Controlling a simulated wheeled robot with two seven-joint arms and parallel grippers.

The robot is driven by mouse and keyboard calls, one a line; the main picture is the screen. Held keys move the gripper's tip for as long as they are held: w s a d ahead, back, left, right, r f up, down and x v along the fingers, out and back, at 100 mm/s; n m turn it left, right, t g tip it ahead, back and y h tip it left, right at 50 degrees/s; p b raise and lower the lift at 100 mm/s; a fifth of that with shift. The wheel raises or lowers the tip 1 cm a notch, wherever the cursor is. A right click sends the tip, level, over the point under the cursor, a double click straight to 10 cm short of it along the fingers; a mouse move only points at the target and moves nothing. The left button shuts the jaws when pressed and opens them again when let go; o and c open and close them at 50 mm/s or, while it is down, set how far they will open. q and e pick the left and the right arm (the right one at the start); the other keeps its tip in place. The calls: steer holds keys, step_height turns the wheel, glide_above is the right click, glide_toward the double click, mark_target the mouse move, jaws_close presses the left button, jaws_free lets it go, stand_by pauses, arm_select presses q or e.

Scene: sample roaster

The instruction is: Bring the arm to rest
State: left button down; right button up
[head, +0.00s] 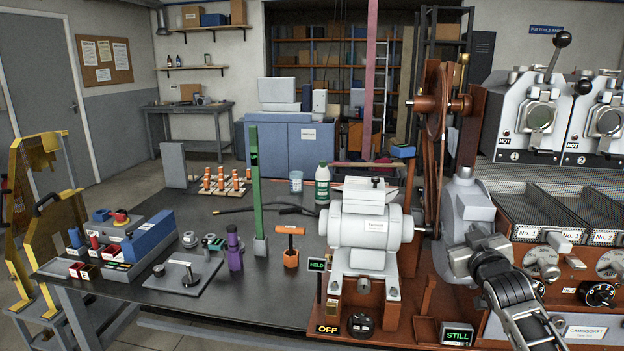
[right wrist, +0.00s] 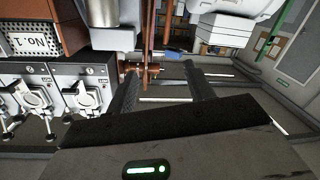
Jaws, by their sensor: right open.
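My left gripper is not in view.
The grey motor (head: 370,222) and brown belt wheel (head: 437,100) stand left of my right arm. The roaster unit with No. 1 and No. 2 trays (head: 545,205) stands close on the right. The dark bench (head: 215,290) holds tools and a button box (head: 128,240).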

steer(key=s+a+f+g+y, duration=0.25)
steer(key=s+a+f, duration=0.45)
steer(key=s+f, duration=0.55)
steer(key=s+a+f+g+y, duration=0.1)
steer(key=s+a+f+g, duration=0.2)
steer(key=s+a+f, duration=0.7)
steer(key=s+f+g, duration=0.1)
steer(key=s+f, duration=0.2)
steer(key=s, duration=0.5)
steer(key=s+a+f+g, duration=0.1)
steer(key=s+f, duration=0.2)
steer(key=s, duration=0.4)
steer(key=shift+s+a+f+y, duration=0.15)
steer(key=shift+s+f+y, duration=0.1)
steer(key=shift+s+y, duration=0.15)
